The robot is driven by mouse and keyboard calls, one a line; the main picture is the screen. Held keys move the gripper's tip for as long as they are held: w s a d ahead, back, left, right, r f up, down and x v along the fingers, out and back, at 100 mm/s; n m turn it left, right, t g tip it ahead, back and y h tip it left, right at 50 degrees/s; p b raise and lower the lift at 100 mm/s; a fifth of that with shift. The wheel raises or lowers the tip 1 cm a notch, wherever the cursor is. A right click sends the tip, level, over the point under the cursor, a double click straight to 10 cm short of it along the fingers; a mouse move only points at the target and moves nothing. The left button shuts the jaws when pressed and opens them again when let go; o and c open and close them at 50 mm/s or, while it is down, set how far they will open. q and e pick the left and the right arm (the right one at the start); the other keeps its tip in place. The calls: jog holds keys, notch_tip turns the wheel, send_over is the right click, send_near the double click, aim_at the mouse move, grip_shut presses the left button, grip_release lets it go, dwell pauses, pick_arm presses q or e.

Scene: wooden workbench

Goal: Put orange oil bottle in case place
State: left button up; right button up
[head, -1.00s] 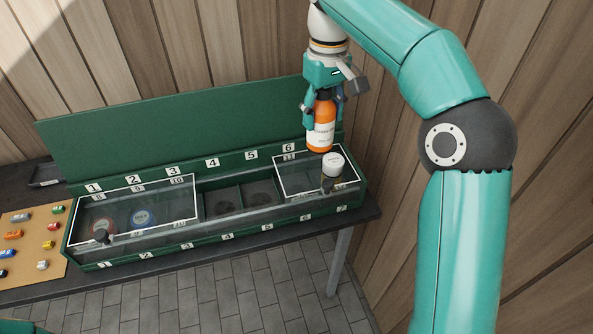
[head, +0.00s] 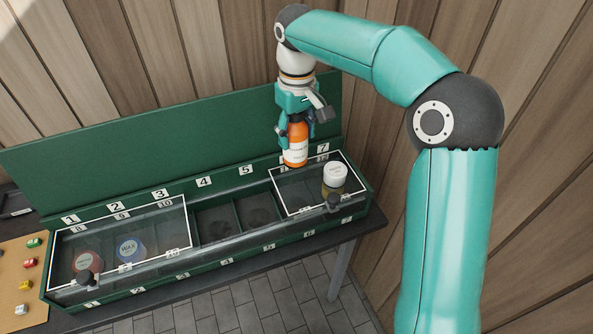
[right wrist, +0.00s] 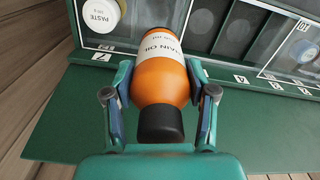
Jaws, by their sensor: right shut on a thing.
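My right gripper (head: 296,127) is shut on the orange oil bottle (head: 295,156), which has a white label and a dark cap. It holds the bottle upright over the back edge of the green case, hiding the label 6 position. In the right wrist view the bottle (right wrist: 160,78) sits between both fingers, cap toward the palm. The long green case (head: 230,257) has a raised lid (head: 200,125) and numbered compartments. Two middle compartments (head: 257,212), near labels 4 and 5, look empty with round dark recesses. My left gripper is not in view.
Clear white-edged panels cover the case's left and right sections. A red tin (head: 88,262) and a blue wax tin (head: 131,248) show at left. A white-lidded paste jar (head: 335,176) stands at right, close to the bottle. A wooden wall stands behind.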

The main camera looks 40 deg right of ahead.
notch_tip(320, 180, down, 11)
jog(key=shift+s+f+p, duration=0.1)
jog(key=shift+f+p, duration=0.05)
jog(key=shift+p, duration=0.15)
jog(key=o, duration=1.4)
jog(key=shift+f, duration=0.1)
jog(key=shift+c, duration=0.2)
notch_tip(320, 180, up, 12)
jog(key=shift+r, duration=0.1)
